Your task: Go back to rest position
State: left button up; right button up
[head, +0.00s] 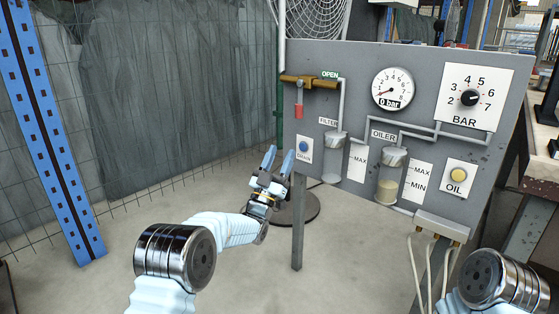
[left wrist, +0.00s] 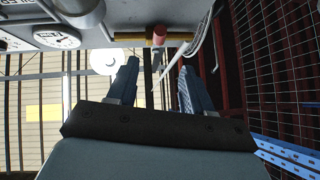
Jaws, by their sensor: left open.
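My left gripper (head: 279,160) is in front of the left edge of the grey panel, close to the blue drain button (head: 304,146). Its two blue fingers are spread apart with nothing between them. In the left wrist view the open fingers (left wrist: 156,85) point up toward the panel's underside, and the gap between them is empty. My right arm shows only as a joint at the lower right of the head view. The right gripper is out of the picture.
The grey panel (head: 360,75) carries a gauge (head: 393,88) reading about 0 bar, a BAR dial (head: 470,97), an oiler (head: 388,185) and a yellow OIL button (head: 458,175). A blue post (head: 45,110) and mesh fence stand left. The floor between is clear.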

pick_arm(q)
jog(key=shift+s+f, duration=0.1)
jog(key=a+f+n+g+y, duration=0.3)
jog(key=f+y, duration=0.1)
jog(key=f, duration=0.8)
jog(key=a+f+n+g+y, duration=0.2)
jog(key=a+f+g+y, duration=0.1)
jog(key=f, duration=0.8)
jog(key=s+a+f+n+g+y, duration=0.15)
jog(key=s+f+g, duration=0.75)
jog(key=s+f, duration=1.15)
jog(key=s+d+f+g+h, duration=0.1)
jog(key=s+f+g, duration=0.25)
jog(key=s, duration=0.85)
jog(key=s+d+f+g, duration=0.1)
jog(key=s+f+g, duration=0.3)
jog(key=s, duration=0.8)
notch_tip(320, 180, up, 16)
jog(key=w+g+p, duration=0.1)
jog(key=p, duration=1.4)
jog(key=shift+d+n+p, duration=0.2)
jog(key=shift+n+p, duration=0.1)
jog(key=shift+n, duration=0.05)
